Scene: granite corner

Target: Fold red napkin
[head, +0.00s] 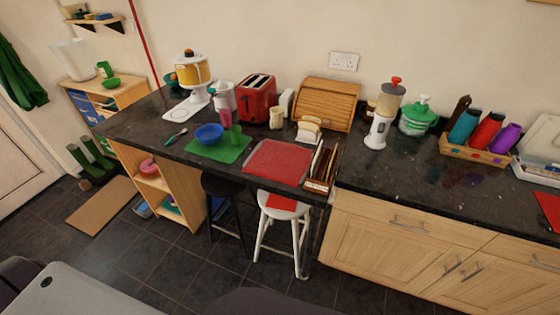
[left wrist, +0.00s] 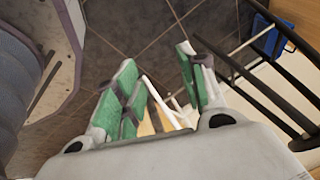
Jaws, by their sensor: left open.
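A flat red square cloth or mat (head: 280,162) lies spread on the dark countertop near its front edge. A smaller red piece (head: 281,203) lies on the white stool's seat below it, and another red flat piece (head: 549,208) is cut off at the right edge of the head view. I cannot tell for sure which is the napkin. My left gripper (left wrist: 158,75) shows only in the left wrist view, with green-padded fingers apart and nothing between them, above the floor near stool legs. My right gripper is in neither view.
A wooden rack (head: 322,168) stands right beside the red square; a green mat (head: 219,148) with a blue bowl (head: 209,132) lies left. A toaster (head: 257,97) and bread box (head: 327,102) stand behind. White (head: 287,219) and black (head: 222,186) stools stand at the counter's front.

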